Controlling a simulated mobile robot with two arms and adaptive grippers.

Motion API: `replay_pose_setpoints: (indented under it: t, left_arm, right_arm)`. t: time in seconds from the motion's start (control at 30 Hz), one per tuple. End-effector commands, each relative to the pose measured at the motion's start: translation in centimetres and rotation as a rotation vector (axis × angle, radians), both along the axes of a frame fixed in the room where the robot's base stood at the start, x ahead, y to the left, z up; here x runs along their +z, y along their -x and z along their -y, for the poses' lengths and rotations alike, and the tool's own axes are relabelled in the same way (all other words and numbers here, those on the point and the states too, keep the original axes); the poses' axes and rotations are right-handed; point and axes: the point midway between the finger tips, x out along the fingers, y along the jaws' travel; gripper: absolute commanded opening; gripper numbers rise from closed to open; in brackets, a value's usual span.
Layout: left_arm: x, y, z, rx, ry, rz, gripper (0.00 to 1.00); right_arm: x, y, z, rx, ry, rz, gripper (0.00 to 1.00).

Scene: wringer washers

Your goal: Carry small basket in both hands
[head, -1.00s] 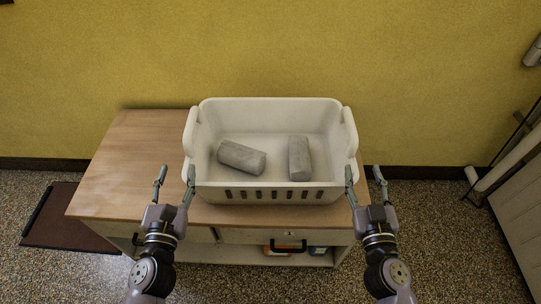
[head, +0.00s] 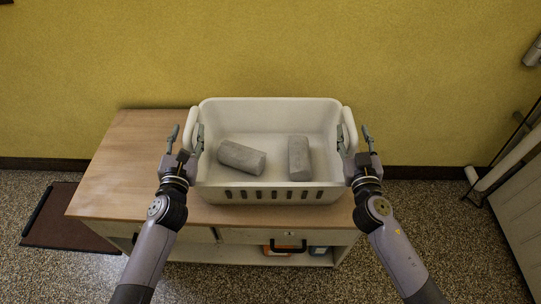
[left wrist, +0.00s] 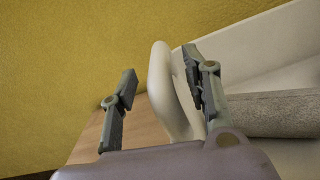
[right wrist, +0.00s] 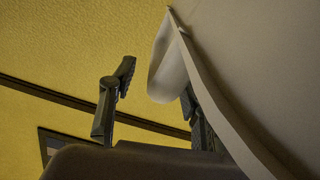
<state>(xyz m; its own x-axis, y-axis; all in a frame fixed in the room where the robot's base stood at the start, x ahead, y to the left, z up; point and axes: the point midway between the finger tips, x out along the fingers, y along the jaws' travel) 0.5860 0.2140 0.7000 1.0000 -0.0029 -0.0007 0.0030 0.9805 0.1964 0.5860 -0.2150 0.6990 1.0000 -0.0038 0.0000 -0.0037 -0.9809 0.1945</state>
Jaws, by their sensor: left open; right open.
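The small white basket (head: 270,194) stands upright on the wooden cabinet, holding two grey rolled bundles (head: 242,157) (head: 299,158). My left gripper (head: 186,141) is open at the basket's left handle (head: 190,128). In the left wrist view the handle (left wrist: 163,85) rises between the two spread fingers, with one finger on the inner side. In the right wrist view the handle (right wrist: 168,70) is between the fingers; the inner finger is partly hidden by the basket wall.
The cabinet top (head: 120,170) is clear to the left of the basket. A yellow wall (head: 270,50) is close behind. A dark mat (head: 65,220) lies on the floor at left. A white appliance (head: 520,185) stands at the right edge.

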Motion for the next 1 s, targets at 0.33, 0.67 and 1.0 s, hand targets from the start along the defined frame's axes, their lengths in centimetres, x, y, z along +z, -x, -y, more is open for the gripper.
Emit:
replay_pose_setpoints:
  t: [0.33, 0.67, 1.0]
  left_arm:
    - [0.0, -4.2, 0.0, -0.001, 0.001, 0.001, 0.44]
    - [0.0, -4.5, 0.1, -0.001, 0.001, 0.000, 0.44]
    - [0.0, -4.4, 0.0, -0.001, 0.001, 0.000, 0.24]
  right_arm:
    - [0.0, -4.2, 0.0, 0.000, 0.002, 0.000, 0.44]
    - [0.0, -4.5, 0.0, 0.000, 0.001, 0.000, 0.44]
    - [0.0, -4.4, 0.0, 0.000, 0.001, 0.000, 0.24]
